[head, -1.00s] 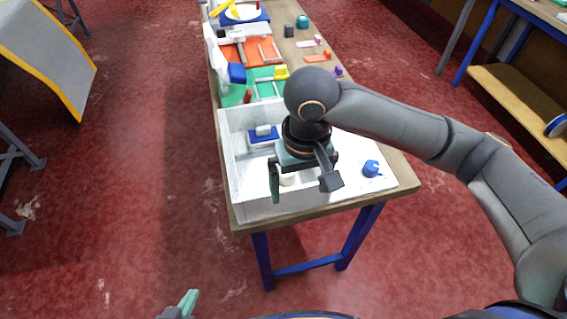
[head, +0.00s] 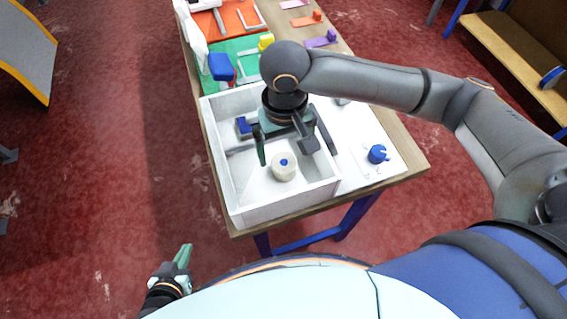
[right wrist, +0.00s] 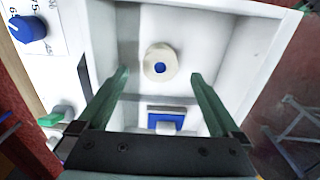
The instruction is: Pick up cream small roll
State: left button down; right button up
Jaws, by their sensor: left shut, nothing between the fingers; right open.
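The cream small roll (head: 284,167) sits inside the white open box, near its front. It is a short cream cylinder with a blue centre, and the right wrist view also shows it (right wrist: 160,64) beyond my fingertips. My right gripper (head: 284,153) is open above the box, just behind and above the roll. In the right wrist view its two green fingers (right wrist: 162,76) are spread wide, with nothing between them. My left gripper (head: 184,254) is shut and empty, low in front of the table, well away from the roll.
The white box (head: 214,150) has raised walls around the roll. A blue and white block (head: 243,126) lies at the back of the box. A blue knob (head: 377,154) stands on a white panel to the right. Green and orange mats lie farther back on the table.

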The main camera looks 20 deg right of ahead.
aim_at(284, 162)
notch_tip(284, 162, down, 7)
jog(key=shift+w+r, duration=0.1)
jog(key=shift+w, duration=0.05)
dwell(0.4)
jog(key=c, duration=1.4)
